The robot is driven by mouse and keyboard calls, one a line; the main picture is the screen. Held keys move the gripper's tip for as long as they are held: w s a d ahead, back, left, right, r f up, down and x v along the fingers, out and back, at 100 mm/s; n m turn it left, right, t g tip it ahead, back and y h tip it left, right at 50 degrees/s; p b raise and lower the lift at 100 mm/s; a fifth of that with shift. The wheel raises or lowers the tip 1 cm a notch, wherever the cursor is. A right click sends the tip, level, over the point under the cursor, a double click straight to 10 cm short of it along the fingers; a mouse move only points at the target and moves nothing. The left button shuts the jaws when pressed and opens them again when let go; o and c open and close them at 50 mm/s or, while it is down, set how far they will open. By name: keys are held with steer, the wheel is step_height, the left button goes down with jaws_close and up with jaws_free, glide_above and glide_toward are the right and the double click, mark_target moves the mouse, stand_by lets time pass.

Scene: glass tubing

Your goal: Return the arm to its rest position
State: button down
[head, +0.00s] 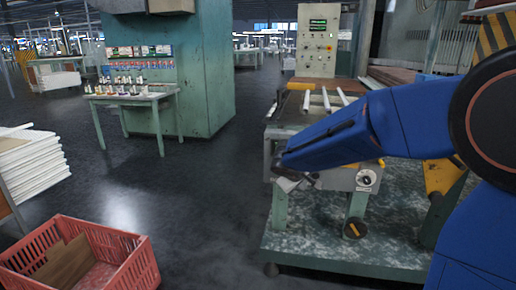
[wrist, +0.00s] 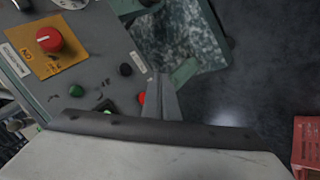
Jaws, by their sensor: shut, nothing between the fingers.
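My blue arm reaches in from the right in the head view. My gripper (head: 287,181) is at its end, in front of the machine's near left corner. In the wrist view my gripper (wrist: 161,80) has its fingers together, with nothing between them. Beyond the fingers are the machine's grey control panel (wrist: 98,62) and dark floor. The panel carries a red knob on a yellow plate (wrist: 50,40), a green button (wrist: 76,91) and a red button (wrist: 141,98). Whether the fingertips touch the machine cannot be told.
The green-legged machine bench (head: 278,222) holds white glass tubes (head: 326,99). A red crate (head: 128,268) with cardboard stands at lower left. White stacked sheets (head: 28,168) are at the left. A small table with bottles (head: 133,99) stands behind. The floor (head: 200,210) between is open.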

steer(key=s+d+r+m+g+y, duration=0.15)
steer(key=s+d, duration=0.25)
steer(key=s, duration=0.6)
steer(key=s+d+r+m+g+h, duration=0.15)
steer(key=s+d, duration=0.25)
steer(key=s, duration=0.6)
steer(key=s+a+f+m+y, duration=0.1)
steer(key=s+y, duration=0.1)
steer(key=s, duration=0.7)
steer(key=s+a+f+m+y, duration=0.1)
steer(key=s+y, duration=0.1)
steer(key=s, duration=0.7)
steer(key=shift+s+a+m+y, duration=0.2)
steer(key=shift+a+m+y, duration=0.1)
